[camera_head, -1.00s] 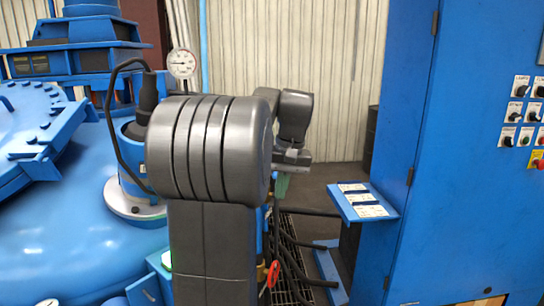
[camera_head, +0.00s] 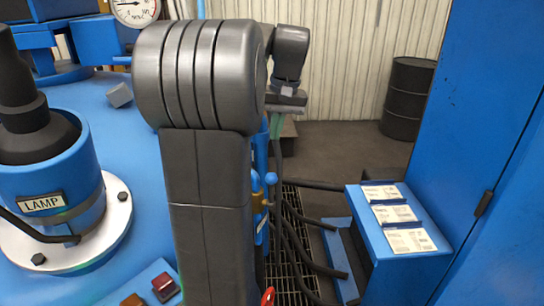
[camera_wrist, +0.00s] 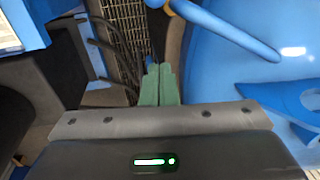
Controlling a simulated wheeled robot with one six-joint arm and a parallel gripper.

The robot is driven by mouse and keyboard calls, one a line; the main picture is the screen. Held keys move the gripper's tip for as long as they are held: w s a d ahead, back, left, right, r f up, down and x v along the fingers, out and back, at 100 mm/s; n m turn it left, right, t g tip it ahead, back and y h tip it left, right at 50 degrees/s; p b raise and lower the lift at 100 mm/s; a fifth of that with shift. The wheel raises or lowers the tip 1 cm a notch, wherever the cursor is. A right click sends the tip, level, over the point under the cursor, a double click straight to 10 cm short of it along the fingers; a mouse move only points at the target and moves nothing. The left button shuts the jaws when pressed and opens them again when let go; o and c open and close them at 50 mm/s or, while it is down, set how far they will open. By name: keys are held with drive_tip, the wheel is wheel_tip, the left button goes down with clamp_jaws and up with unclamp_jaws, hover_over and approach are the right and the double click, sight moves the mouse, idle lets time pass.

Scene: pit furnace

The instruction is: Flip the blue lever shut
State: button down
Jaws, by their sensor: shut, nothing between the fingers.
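My gripper (camera_wrist: 160,72) shows in the wrist view as two green fingers closed together, with nothing between them. In the head view, only a small part of my gripper (camera_head: 276,124) shows below the wrist, behind my arm. A small blue handle (camera_head: 270,179) on a brass-coloured valve body (camera_head: 258,194) shows just right of my arm; it may be the blue lever. It is below my gripper and apart from it in the picture. In the wrist view, a small blue part (camera_wrist: 155,3) is cut by the top edge, beyond the fingertips. My arm hides part of the valve.
A blue stand with labelled cards (camera_head: 398,222) and a blue cabinet (camera_head: 500,170) stand right. Dark hoses (camera_head: 290,225) run over a floor grating. The blue furnace vessel (camera_head: 120,140) with a lamp housing (camera_head: 45,170) is left. Open floor and a black barrel (camera_head: 408,98) lie behind.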

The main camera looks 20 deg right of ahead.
drive_tip(key=shift+s+a, duration=0.1)
drive_tip(key=shift+s, duration=0.05)
hover_over(271, 192)
drive_tip(key=w+d, duration=0.1)
drive_tip(key=w, duration=0.2)
wheel_tip(271, 192, down, 9)
drive_tip(key=shift+w+r, duration=0.15)
drive_tip(key=shift+d, duration=0.1)
idle(0.5)
